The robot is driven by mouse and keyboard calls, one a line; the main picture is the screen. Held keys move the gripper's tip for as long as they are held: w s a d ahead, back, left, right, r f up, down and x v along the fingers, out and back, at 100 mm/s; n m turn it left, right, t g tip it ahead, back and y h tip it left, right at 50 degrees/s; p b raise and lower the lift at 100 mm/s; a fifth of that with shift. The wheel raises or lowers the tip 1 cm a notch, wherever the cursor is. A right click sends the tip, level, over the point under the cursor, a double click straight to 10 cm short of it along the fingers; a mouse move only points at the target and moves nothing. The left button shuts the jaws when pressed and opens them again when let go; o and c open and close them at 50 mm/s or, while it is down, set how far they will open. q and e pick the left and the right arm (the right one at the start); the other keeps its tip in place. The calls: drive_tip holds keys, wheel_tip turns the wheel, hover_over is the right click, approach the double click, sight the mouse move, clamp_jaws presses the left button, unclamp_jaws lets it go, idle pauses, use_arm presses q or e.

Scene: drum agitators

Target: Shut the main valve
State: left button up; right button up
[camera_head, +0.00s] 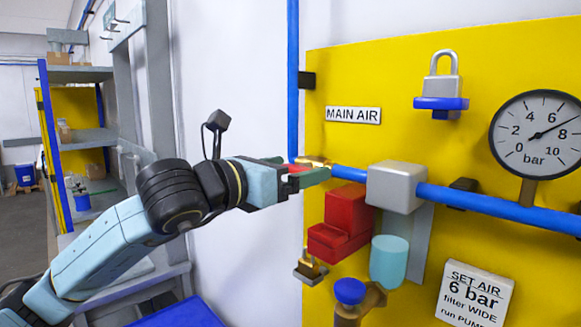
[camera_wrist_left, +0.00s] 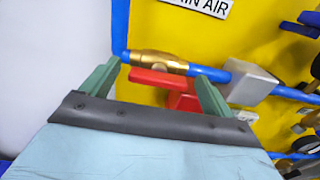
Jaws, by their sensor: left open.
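The main valve has a brass body (camera_head: 316,161) on the blue air pipe beneath the "MAIN AIR" label (camera_head: 353,115). In the left wrist view the brass body (camera_wrist_left: 158,61) shows plainly, with a red lever handle (camera_wrist_left: 160,81) in front of it, roughly along the pipe. My left gripper (camera_head: 299,169) is at the valve, open. In the wrist view its two green fingers (camera_wrist_left: 155,69) stand either side of the red handle, with gaps showing. The fingers hide part of the valve in the head view. My right gripper is not in view.
Right of the valve are a grey block (camera_head: 397,187), a red stepped block (camera_head: 342,224) and a pressure gauge (camera_head: 541,134). Shelves (camera_head: 85,140) stand at left.

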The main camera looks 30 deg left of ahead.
use_arm(q)
drive_tip(key=c, duration=1)
drive_tip(key=shift+f+m+b, duration=0.15)
drive_tip(key=shift+m+b, duration=0.55)
drive_tip(key=shift+b, duration=0.25)
drive_tip(key=m+b, duration=0.5)
drive_tip(key=shift+d, duration=0.15)
drive_tip(key=shift+d+f+m+b, duration=0.1)
drive_tip(key=shift+m+b, duration=1.25)
drive_tip(key=shift+m, duration=1.55)
drive_tip(key=shift+f+m+b, duration=0.1)
drive_tip(key=shift+m+b, duration=1.2)
drive_tip(key=shift+m, duration=1.6)
drive_tip(key=o, duration=1)
drive_tip(key=shift+r, duration=0.1)
